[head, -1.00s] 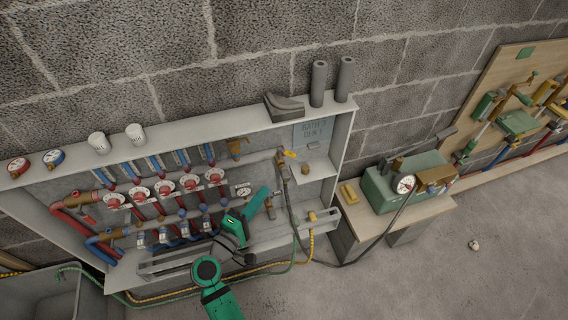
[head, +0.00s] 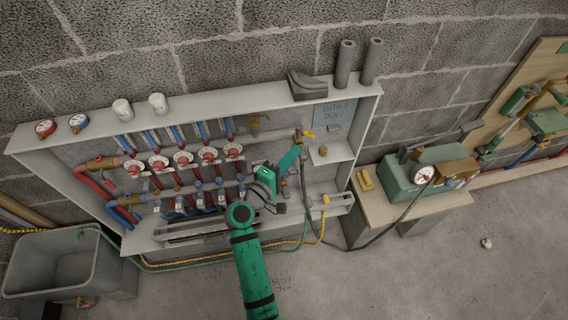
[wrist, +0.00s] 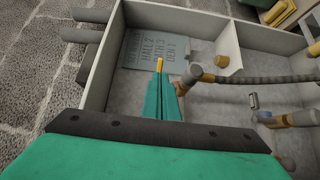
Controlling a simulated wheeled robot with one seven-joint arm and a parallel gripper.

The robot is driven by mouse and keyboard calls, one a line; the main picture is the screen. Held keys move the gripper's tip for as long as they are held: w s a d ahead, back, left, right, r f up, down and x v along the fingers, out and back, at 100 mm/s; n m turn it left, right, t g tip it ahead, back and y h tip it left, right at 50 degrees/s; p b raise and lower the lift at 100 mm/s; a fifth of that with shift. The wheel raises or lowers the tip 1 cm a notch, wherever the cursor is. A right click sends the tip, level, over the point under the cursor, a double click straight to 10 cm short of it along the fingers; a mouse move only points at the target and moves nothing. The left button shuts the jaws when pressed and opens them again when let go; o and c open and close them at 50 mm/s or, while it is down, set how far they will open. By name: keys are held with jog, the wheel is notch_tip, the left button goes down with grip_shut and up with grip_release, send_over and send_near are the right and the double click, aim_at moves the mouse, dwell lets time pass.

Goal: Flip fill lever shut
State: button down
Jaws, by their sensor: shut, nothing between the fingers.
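The fill lever looks to be the small yellow handle (head: 308,134) on the brass valve (head: 298,136) at the right end of the upper manifold bar. In the wrist view the yellow lever (wrist: 160,65) shows just past my fingertips, partly hidden by them; the valve (wrist: 192,74) is to its right. My gripper (head: 299,148) is shut and empty, with its teal fingers pointing up toward the lever from just below. It also shows in the wrist view (wrist: 161,80). I cannot tell whether the fingertips touch the lever.
The shallow grey cabinet (head: 372,100) surrounds the valves, with a label plate (head: 334,112) and a small shelf nearby. A dark hose (wrist: 265,79) runs from the valve to a green pump (head: 400,185) on the right bench. A grey tub (head: 50,265) stands left. Floor at right is mostly clear.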

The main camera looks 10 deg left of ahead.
aim_at(309, 134)
jog(key=shift+x, duration=2.8)
